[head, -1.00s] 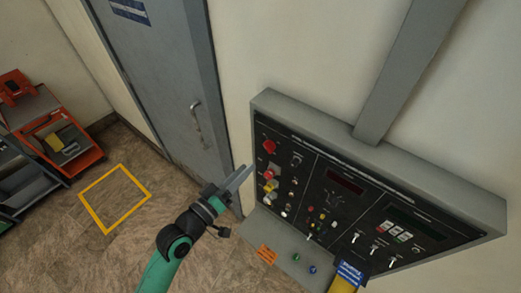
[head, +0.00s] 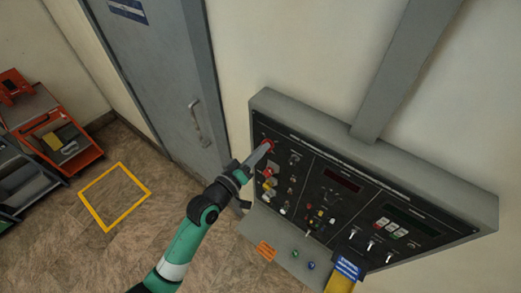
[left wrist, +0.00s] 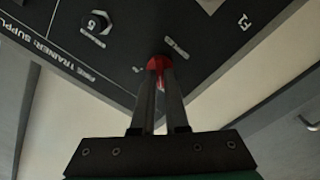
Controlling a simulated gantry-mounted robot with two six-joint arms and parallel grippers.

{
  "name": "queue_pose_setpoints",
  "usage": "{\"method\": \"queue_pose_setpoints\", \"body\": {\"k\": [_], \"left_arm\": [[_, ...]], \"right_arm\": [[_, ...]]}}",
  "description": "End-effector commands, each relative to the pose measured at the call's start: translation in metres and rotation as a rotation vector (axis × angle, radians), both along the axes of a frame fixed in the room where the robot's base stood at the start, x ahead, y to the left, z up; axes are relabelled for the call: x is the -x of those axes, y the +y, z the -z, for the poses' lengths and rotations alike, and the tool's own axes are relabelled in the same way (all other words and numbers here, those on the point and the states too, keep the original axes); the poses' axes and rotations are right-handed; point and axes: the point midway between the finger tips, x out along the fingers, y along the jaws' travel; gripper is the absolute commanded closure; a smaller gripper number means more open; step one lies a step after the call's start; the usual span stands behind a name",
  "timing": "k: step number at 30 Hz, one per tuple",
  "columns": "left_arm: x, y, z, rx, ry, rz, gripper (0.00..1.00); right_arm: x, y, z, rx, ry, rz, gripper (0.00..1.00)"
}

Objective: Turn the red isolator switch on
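The red isolator switch (head: 267,144) is a round red knob at the upper left of the dark control panel (head: 325,207). My left gripper (head: 265,149) reaches it from the lower left, and its fingertips partly cover it. In the left wrist view the switch (left wrist: 160,63) shows red behind and between the tips of my left gripper (left wrist: 160,77). The fingers are close together with a narrow gap. I cannot tell whether they press on the knob. The switch's angle is mostly hidden. My right gripper is out of view.
A red and a yellow control (head: 268,183) sit just below the gripper on the panel. A yellow item with a blue label (head: 347,269) is at the panel's lower edge. A grey door (head: 160,80) and an orange cart (head: 60,130) are left.

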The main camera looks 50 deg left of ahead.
Motion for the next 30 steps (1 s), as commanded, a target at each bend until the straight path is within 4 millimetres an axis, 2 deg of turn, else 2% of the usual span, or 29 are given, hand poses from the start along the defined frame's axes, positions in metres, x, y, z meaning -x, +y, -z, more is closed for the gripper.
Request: {"method": "queue_pose_setpoints", "body": {"k": [17,23,30], "left_arm": [[0.000,0.000,0.000,-0.049,0.006,0.000,1.00],[0.000,-0.001,0.001,-0.156,0.023,0.001,1.00],[0.000,-0.001,0.001,-0.359,0.052,0.000,1.00]], "right_arm": [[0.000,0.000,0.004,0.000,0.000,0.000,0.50],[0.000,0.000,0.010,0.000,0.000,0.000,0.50],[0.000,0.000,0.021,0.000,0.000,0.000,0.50]]}}
